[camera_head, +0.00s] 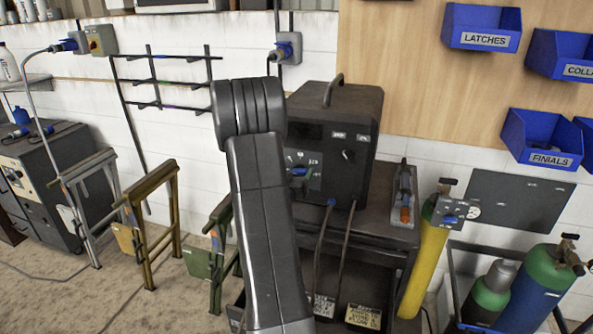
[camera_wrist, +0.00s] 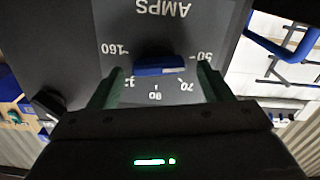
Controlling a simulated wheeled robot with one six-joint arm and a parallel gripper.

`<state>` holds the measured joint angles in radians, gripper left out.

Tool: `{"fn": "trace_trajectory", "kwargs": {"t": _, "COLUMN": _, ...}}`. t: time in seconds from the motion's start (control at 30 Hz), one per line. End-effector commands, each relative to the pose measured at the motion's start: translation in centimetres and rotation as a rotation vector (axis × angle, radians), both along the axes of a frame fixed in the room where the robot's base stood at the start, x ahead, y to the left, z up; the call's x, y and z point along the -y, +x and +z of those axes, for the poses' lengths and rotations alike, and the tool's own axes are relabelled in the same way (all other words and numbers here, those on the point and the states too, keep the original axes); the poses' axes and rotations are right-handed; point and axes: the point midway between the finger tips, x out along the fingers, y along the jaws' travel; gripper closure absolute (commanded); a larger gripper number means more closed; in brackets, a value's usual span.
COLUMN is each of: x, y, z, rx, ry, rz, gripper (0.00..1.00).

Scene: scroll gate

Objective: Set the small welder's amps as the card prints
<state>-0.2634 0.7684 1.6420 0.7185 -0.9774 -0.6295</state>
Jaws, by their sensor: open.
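The small welder (camera_head: 352,112) is a dark box with a top handle, standing on a dark cart behind my arm. In the wrist view its AMPS panel (camera_wrist: 215,25) appears upside down, with 160, 70, 90 and 50 legible around the dial and another number partly covered. A blue knob (camera_wrist: 158,65) sits at the dial's middle. My gripper (camera_wrist: 160,70) is open, with one green finger at each side of the knob. I cannot tell whether they touch it or where its pointer aims. Two printed cards, one pale (camera_head: 323,306) and one yellowish (camera_head: 362,316), show low on the cart; their text is unreadable.
A yellow cylinder (camera_head: 424,262) and green-blue cylinders (camera_head: 545,285) stand right of the cart (camera_head: 385,228). Metal frames (camera_head: 150,225) and a larger machine (camera_head: 50,180) are at the left. Blue bins (camera_head: 541,138) hang on the board at upper right.

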Motion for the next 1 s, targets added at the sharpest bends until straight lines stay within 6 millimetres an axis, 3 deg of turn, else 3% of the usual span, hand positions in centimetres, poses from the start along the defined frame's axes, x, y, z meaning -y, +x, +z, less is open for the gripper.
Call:
{"fn": "trace_trajectory", "kwargs": {"t": 0.37, "x": 0.26, "y": 0.71, "z": -0.07, "rx": -0.001, "ry": 0.0, "rz": 0.0, "gripper": 0.27}}
{"fn": "trace_trajectory", "kwargs": {"t": 0.6, "x": 0.25, "y": 0.7, "z": -0.05, "rx": -0.001, "ry": 0.0, "rz": 0.0, "gripper": 0.7}}
{"fn": "trace_trajectory", "kwargs": {"t": 0.63, "x": 0.25, "y": 0.7, "z": -0.05, "rx": -0.001, "ry": 0.0, "rz": 0.0, "gripper": 0.72}}
{"fn": "trace_trajectory", "kwargs": {"t": 1.0, "x": 0.3, "y": 0.69, "z": -0.38, "rx": 0.024, "ry": 0.063, "rz": -0.001, "gripper": 0.72}}
